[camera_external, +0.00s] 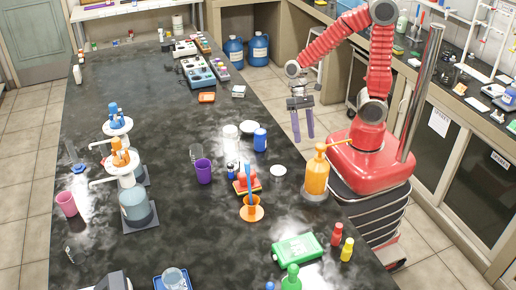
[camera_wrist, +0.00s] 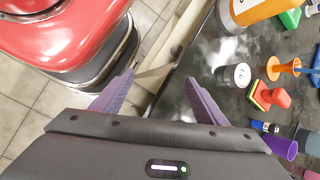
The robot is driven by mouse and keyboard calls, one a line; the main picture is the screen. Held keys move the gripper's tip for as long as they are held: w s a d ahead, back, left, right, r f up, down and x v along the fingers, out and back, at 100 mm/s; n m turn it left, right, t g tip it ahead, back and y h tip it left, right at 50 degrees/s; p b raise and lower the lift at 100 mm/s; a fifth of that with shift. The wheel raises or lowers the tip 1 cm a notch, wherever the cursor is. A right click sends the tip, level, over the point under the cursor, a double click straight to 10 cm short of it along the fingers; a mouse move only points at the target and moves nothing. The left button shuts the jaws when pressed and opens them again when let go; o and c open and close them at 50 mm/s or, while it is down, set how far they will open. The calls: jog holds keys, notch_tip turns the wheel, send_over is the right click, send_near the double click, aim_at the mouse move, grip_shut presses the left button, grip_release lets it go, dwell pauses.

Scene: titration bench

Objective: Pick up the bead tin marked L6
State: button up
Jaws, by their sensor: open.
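A low, round white tin-like object (camera_external: 278,170) lies on the dark bench, left of the orange bottle. It also shows in the wrist view (camera_wrist: 235,75), right of my gripper, with dark marks too small to read. I cannot tell whether it is marked L6. My gripper (camera_external: 304,138) has two purple fingers spread apart with nothing between them. It hangs beyond the bench's right edge, behind and right of the white object. In the wrist view my gripper (camera_wrist: 160,77) points at the floor and bench edge.
An orange pump bottle (camera_external: 317,178) stands at the bench's right edge. A red stamp-like piece (camera_external: 246,180), an orange funnel (camera_external: 251,213), a purple cup (camera_external: 203,171) and a blue can (camera_external: 260,139) stand around the white object. The bench's far left is mostly clear.

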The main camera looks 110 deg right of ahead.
jog(key=w+m+t+y, duration=0.1)
jog(key=m, duration=0.1)
jog(key=w+m+t+y, duration=0.1)
jog(key=w+m, duration=0.1)
jog(key=m, duration=0.1)
jog(key=w+f+m+t+y, duration=0.1)
jog(key=m+y, duration=0.1)
jog(key=shift+w+a+m, duration=0.3)
jog(key=shift+w+a, duration=0.05)
jog(key=shift+a, duration=0.05)
jog(key=w+r+m+t, duration=0.2)
jog(key=w, duration=0.1)
jog(key=w+r+m+t+y, duration=0.1)
jog(key=w, duration=0.1)
jog(key=shift+a+r+m, duration=0.1)
jog(key=shift+r+m, duration=0.05)
jog(key=shift+m, duration=0.25)
jog(key=shift+r+m, duration=0.3)
jog(key=shift+w+a, duration=0.1)
jog(key=shift+x, duration=4.25)
jog(key=shift+a+r, duration=0.1)
